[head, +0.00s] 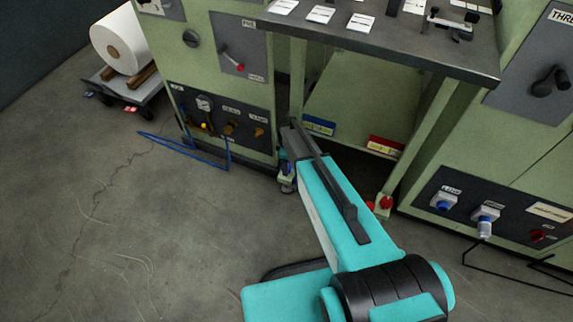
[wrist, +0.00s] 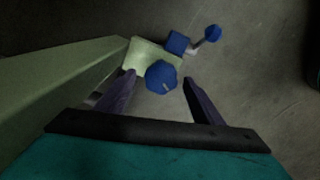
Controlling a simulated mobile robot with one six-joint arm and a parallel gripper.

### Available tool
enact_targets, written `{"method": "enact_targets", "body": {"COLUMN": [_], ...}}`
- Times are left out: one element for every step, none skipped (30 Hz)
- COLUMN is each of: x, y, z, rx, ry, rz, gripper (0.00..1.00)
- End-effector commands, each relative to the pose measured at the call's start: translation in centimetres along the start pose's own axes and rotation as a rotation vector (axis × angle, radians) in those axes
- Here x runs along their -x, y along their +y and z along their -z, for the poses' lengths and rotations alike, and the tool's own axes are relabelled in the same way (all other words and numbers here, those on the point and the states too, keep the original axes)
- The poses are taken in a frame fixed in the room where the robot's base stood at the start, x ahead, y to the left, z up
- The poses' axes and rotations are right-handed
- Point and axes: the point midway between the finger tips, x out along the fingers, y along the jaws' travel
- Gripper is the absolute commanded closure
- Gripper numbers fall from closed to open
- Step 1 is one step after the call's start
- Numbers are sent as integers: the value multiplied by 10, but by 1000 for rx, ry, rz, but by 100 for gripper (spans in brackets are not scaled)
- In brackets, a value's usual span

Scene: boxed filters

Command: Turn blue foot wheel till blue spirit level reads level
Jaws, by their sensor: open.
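The blue foot wheel (wrist: 161,77) is a faceted blue knob with a pale mark, in the middle of the wrist view. It sits at a pale green foot bracket (wrist: 148,52). My gripper (wrist: 160,80) is open, with one dark finger on each side of the wheel; I cannot tell whether either finger touches it. In the head view my arm largely hides this foot (head: 287,185) at the left table leg. The blue spirit level (head: 319,125) is on the green panel under the table; its bubble is too small to read.
A blue block (wrist: 177,42) and a blue-knobbed lever (wrist: 212,33) are just beyond the wheel. A green leg (wrist: 60,85) runs along the left. A red spirit level (head: 385,146) and red foot wheel (head: 386,202) are to the right. A blue hose (head: 180,150) lies left; floor there is otherwise open.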

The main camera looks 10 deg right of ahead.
Motion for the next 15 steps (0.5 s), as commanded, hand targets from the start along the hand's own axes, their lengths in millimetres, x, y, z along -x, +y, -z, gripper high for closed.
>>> {"method": "enact_targets", "body": {"x": [8,12,17,21,26,33,38,43,49,54,59,65,70,75,81], "y": [-1,-1,-1,-1,-1,0,0,0,-1,0,0,0,0,0,0], "z": [0,0,0,0,0,0,0,0,0,0,0,0,0,0,0], "rx": [0,0,0,0,0,0,0,0,0,0,0,0,0,0,0], "ry": [0,0,0,0,0,1,1,0,0,0,1,1,0,0,0], "rz": [-1,-1,0,-1,-1,-2,-2,-2,-1,-2,-2,-3,-2,-2,-2], "gripper": [39,39,39,39,39,39,39,39,39,39,39,39,39,39,39]}}
